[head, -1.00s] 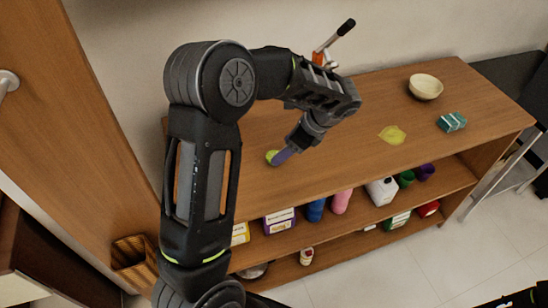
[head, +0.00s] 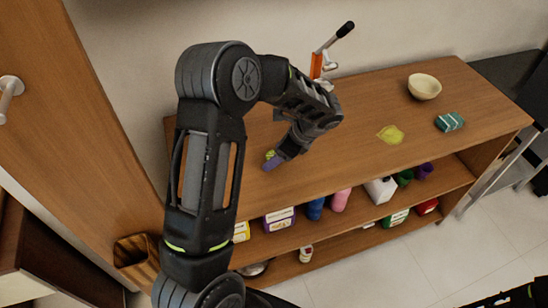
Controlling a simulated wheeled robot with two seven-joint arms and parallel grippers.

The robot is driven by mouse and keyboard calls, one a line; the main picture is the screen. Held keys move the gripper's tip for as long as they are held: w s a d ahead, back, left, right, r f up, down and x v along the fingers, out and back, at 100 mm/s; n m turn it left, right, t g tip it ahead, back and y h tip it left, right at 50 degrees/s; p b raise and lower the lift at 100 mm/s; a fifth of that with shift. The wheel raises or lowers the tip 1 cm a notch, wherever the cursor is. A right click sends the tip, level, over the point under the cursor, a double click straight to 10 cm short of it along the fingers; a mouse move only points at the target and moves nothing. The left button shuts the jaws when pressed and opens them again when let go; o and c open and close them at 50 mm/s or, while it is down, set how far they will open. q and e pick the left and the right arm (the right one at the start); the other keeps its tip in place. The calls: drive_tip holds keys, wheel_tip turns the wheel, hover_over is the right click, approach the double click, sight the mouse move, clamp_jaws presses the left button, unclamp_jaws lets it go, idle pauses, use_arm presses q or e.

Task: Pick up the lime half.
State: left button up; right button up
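The lime half (head: 270,154) is a small yellow-green piece on the left part of the wooden shelf top, partly hidden by my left gripper. My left gripper (head: 273,162) points down at it from the upper right, and a purple-grey finger covers its near side. Whether the fingers touch it or are closed on it cannot be made out. My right gripper is not in view; only a dark part of my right arm shows at the bottom right corner.
The shelf top also holds a yellow-green flat patch (head: 390,134), a cream bowl (head: 424,87), a teal sponge-like block (head: 450,122) and an orange tool with a black handle (head: 318,64). Bottles and boxes fill the lower shelves. The front middle of the top is clear.

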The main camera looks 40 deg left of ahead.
use_arm(q)
drive_tip(key=shift+c, duration=0.4)
drive_tip(key=c, duration=1.3)
drive_tip(key=shift+r, duration=0.1)
wheel_tip(320, 180, up, 10)
drive_tip(key=shift+f+b, duration=0.1)
drive_tip(key=shift+b, duration=0.75)
